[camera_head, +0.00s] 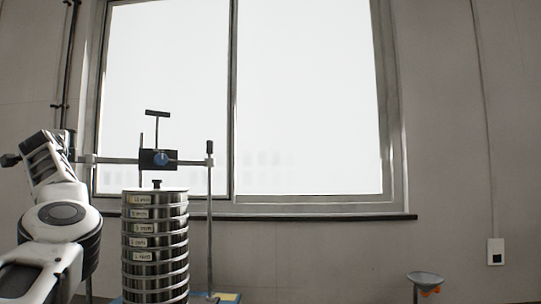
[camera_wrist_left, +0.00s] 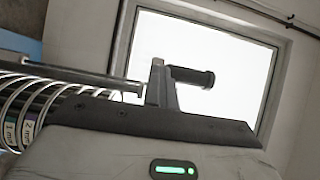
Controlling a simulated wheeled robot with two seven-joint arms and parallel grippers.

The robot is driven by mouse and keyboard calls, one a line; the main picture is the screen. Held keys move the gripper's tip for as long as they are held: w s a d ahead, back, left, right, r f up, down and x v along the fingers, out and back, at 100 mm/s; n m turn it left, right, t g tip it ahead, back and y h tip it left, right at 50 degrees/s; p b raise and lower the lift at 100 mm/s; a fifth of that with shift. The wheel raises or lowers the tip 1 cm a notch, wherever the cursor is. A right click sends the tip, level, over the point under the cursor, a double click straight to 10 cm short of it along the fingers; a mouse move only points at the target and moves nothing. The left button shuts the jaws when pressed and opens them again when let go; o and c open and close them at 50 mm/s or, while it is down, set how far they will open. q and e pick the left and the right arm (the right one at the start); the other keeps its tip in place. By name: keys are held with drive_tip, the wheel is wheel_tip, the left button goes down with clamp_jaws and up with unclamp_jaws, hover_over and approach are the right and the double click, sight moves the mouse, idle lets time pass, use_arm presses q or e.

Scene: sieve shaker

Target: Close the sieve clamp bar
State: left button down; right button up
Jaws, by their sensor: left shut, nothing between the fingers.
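In the left wrist view a bar (camera_wrist_left: 75,75) comes in from the left towards my left gripper (camera_wrist_left: 160,85). The fingers are shut and empty, beside a black cylindrical grip (camera_wrist_left: 195,77). In the head view my left wrist hides the bar's left part, and a dark knob (camera_head: 10,160) shows beyond it. My right gripper is out of view.
A dark T-handle (camera_head: 157,114) stands above the bar. A window (camera_head: 310,100) with a sill is behind the shaker. A small bluish dish on a stand (camera_head: 425,278) is at the lower right. The space right of the shaker looks free.

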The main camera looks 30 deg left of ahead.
use_arm(q)
drive_tip(key=shift+s+a+r+y, duration=0.1)
drive_tip(key=shift+s+r+y, duration=0.1)
drive_tip(key=shift+r, duration=0.2)
drive_tip(key=shift+s+r+y, duration=0.1)
drive_tip(key=shift+r+y, duration=0.1)
drive_tip(key=shift+r, duration=0.2)
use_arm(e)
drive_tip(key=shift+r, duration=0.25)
use_arm(q)
drive_tip(key=d+f+b, duration=0.2)
drive_tip(key=d+b, duration=0.2)
drive_tip(key=b, duration=0.3)
drive_tip(key=s+a+b, duration=0.1)
drive_tip(key=s, duration=1)
drive_tip(key=shift+a+r+h, duration=0.15)
drive_tip(key=shift+r+h, duration=0.25)
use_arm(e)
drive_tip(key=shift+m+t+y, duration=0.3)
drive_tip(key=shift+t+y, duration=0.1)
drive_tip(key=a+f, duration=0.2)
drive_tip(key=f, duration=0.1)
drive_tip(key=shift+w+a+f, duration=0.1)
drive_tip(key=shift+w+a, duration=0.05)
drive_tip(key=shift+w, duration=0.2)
